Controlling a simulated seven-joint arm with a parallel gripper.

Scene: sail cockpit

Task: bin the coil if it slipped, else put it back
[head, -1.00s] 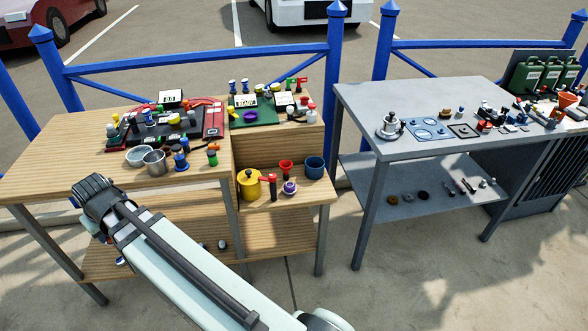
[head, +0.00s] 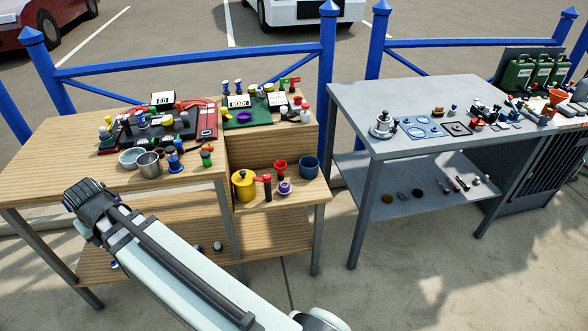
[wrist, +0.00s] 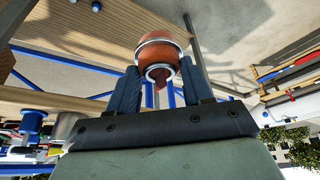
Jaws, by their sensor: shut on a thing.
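In the wrist view my gripper (wrist: 160,68) is shut on a rounded orange-brown thing with pale metal rings (wrist: 160,42), which may be the coil. It sits between the two dark fingers. In the head view my wrist is at the left, in front of the wooden bench (head: 60,150), and hides the fingers and most of what they hold. I cannot tell from these frames whether the coil has slipped. No container in view is clearly marked as the bin.
A red-and-black board (head: 206,125), a READY display (head: 239,102), a metal pot (head: 149,166) and a glass bowl (head: 131,158) crowd the bench. A yellow canister (head: 243,186) and blue mug (head: 308,167) stand on a lower step. A grey table (head: 360,100) is at right.

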